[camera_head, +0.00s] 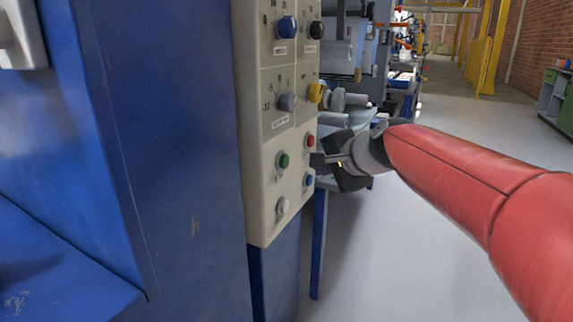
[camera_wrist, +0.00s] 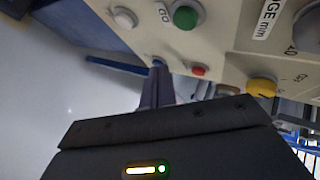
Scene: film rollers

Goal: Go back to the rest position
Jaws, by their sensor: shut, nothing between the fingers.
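My gripper (camera_head: 318,160) is shut and empty at the end of my red arm. Its fingertips are close to the right face of a beige control panel (camera_head: 254,150), between a red button (camera_head: 310,141) and a blue button (camera_head: 309,180). I cannot tell whether the tips touch the panel. In the wrist view the shut fingers (camera_wrist: 158,82) point toward the small blue button (camera_wrist: 157,62), with the red button (camera_wrist: 198,71) just to the right.
A blue cabinet (camera_head: 160,150) fills the left side. Yellow (camera_head: 316,93), grey (camera_head: 287,101) and other knobs are higher on the panel. Machine rollers (camera_head: 336,57) stand behind it. The grey floor (camera_head: 430,270) is open below and to the right of my arm.

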